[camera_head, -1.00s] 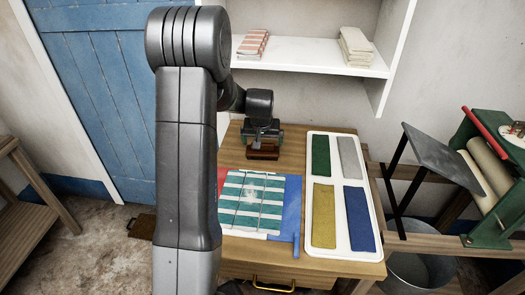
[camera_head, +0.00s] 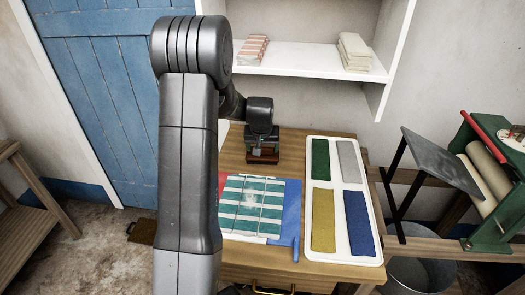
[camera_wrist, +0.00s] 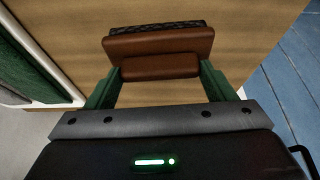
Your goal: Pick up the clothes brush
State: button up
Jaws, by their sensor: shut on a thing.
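The clothes brush (camera_wrist: 160,43) is brown with a dark bristle side, and in the wrist view it sits between the green fingers of my gripper (camera_wrist: 160,80). The gripper is shut on it. In the head view my gripper (camera_head: 263,143) is at the back of the wooden table, with the brown brush (camera_head: 262,157) just below it. My arm covers part of the table's left side. I cannot tell whether the brush touches the table top.
A white tray (camera_head: 340,262) with green, grey, yellow and blue pieces is to the right. A white shelf (camera_head: 300,64) with folded cloths is behind. A roller machine (camera_head: 490,190) stands far right.

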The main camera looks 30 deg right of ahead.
aim_at(262, 156)
jog(key=shift+r, duration=0.1)
jog(key=shift+s+r, duration=0.1)
jog(key=shift+r, duration=0.1)
notch_tip(262, 156, up, 7)
jog(key=s+a+b, duration=0.3)
jog(key=s+a, duration=1)
jog(key=s, duration=0.2)
jog(key=shift+f, duration=0.35)
jog(key=shift+d, duration=0.1)
jog(key=o, duration=0.5)
jog(key=shift+c, duration=0.3)
jog(key=shift+w+r, duration=0.1)
